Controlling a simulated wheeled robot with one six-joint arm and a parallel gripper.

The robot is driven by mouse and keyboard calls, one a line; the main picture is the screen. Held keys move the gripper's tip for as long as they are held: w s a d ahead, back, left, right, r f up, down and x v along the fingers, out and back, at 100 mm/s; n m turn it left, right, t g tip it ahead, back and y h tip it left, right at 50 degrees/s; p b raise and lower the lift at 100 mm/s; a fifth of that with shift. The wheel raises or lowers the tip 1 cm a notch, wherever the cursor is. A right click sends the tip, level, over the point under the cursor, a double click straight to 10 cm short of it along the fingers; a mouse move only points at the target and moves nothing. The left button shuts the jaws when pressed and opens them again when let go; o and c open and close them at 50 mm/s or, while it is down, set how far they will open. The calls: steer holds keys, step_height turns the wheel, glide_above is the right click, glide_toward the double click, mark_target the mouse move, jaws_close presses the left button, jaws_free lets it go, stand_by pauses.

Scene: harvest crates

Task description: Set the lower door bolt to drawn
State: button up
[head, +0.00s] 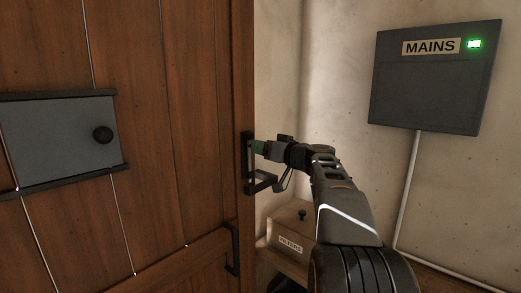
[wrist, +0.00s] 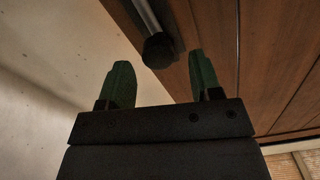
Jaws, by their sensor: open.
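The wooden door (head: 165,130) fills the left of the head view. A dark metal fitting (head: 247,160) sits on its right edge, with a bracket-like part at its lower end; I cannot tell there whether the bolt is drawn. My gripper (head: 258,147) is at this fitting, partly overlapping it. In the wrist view my gripper (wrist: 160,62) has its two green fingers apart with nothing held. A black round knob (wrist: 158,50) on a pale metal rod (wrist: 146,14) shows between and just beyond the fingertips, close to the door boards. Contact cannot be told.
A dark handle (head: 234,248) is lower on the door. A box labelled FILTERS (head: 290,245) stands behind my arm. A grey MAINS box (head: 435,85) with a green light hangs on the wall.

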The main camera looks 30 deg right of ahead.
steer(key=b+v, duration=0.3)
steer(key=v, duration=0.8)
steer(key=shift+s, duration=0.35)
step_height(320, 180, down, 20)
steer(key=s+a+m+g+h, duration=0.2)
steer(key=a+m+g+h, duration=0.1)
steer(key=m+g, duration=0.5)
steer(key=s+a+f+n+g+h, duration=0.1)
steer(key=s+a+f+n+g, duration=0.1)
steer(key=s+a+f, duration=0.4)
steer(key=s+a+f+n+g+h, duration=0.2)
steer(key=s+a+f+n, duration=0.3)
steer(key=a, duration=0.8)
steer(key=shift+s+f+g, duration=0.7)
steer(key=shift+f, duration=0.8)
